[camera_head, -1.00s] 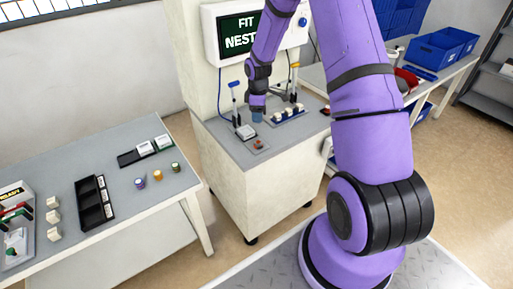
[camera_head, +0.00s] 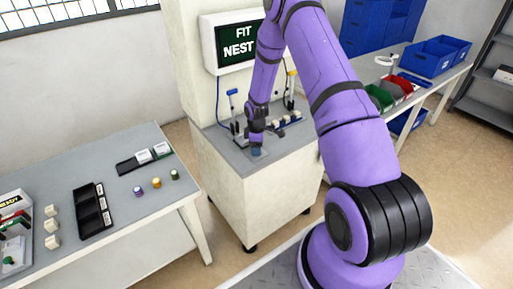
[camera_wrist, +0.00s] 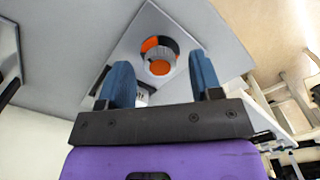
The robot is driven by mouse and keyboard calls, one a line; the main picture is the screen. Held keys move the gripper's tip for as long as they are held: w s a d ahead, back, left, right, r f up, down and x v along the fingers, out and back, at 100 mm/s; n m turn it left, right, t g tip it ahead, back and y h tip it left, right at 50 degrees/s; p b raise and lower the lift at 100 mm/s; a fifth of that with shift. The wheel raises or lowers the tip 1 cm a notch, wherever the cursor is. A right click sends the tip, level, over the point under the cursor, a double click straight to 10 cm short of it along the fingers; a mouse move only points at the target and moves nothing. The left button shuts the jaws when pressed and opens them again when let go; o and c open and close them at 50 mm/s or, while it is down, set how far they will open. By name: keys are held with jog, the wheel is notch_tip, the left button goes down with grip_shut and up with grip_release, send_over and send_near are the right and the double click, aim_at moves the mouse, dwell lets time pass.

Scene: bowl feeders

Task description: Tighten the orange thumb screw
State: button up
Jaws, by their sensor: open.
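The orange thumb screw (camera_wrist: 159,67) shows in the wrist view with an orange top and a grey collar, on a light square plate (camera_wrist: 140,32). My gripper (camera_wrist: 162,82) is open, with its two blue fingers apart. In the wrist view the screw appears between and just beyond the fingertips; I cannot tell whether they touch it. In the head view my gripper (camera_head: 256,152) is low over the front of the grey-topped cabinet (camera_head: 228,146) and hides the screw there.
Several white pieces (camera_head: 285,120) sit in a row behind my gripper. A blue-handled lever (camera_head: 232,104) stands at the left, under a screen reading "FIT NEST" (camera_head: 240,42). A side table (camera_head: 130,200) holds a black tray (camera_head: 93,210) and small coloured knobs (camera_head: 156,183).

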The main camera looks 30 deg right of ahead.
jog(key=shift+f, duration=0.2)
jog(key=c, duration=0.9)
